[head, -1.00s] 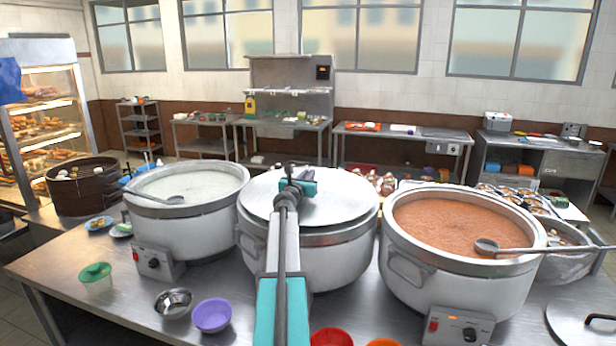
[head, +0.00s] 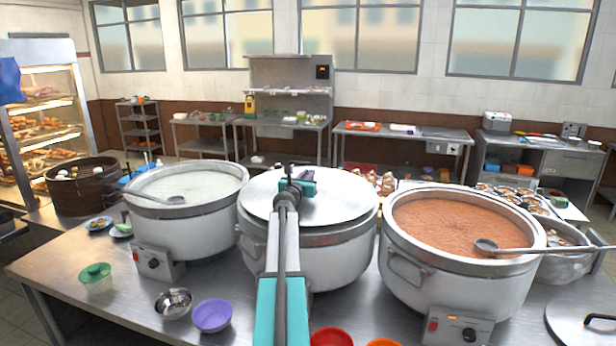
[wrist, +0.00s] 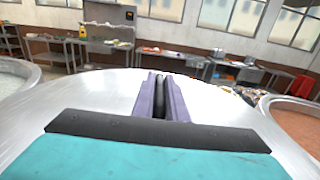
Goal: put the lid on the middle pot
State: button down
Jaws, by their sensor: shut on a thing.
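A round silver lid (head: 335,203) lies over the mouth of the middle pot (head: 325,262). It looks close to level, with the pot's rim showing below its front edge; I cannot tell whether it is fully seated. My gripper (head: 292,180) is above the lid's centre and shut on its handle, which my jaws mostly hide. In the wrist view the lid (wrist: 90,95) fills the lower part, and the purple-grey fingers (wrist: 161,90) are closed around a dark handle piece.
The left pot (head: 190,228) holds white congee and a ladle. The right pot (head: 440,265) holds orange-brown congee and a ladle (head: 487,246). Bowls (head: 212,314) stand at the front. Another lid (head: 585,322) lies at the front right. A bamboo steamer (head: 82,188) stands at the left.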

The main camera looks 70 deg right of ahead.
jog(key=shift+f+b, duration=0.6)
jog(key=shift+f, duration=0.15)
dwell(1.2)
jog(key=c, duration=1.7)
grip_release()
jog(key=shift+a, duration=0.1)
jog(key=shift+f, duration=0.15)
jog(key=shift+s+a+b, duration=0.2)
jog(key=shift+a+b, duration=0.55)
jog(key=shift+a, duration=2.7)
jog(key=shift+s+a+b, duration=0.2)
jog(key=shift+a+b, duration=0.55)
jog(key=shift+a, duration=2.65)
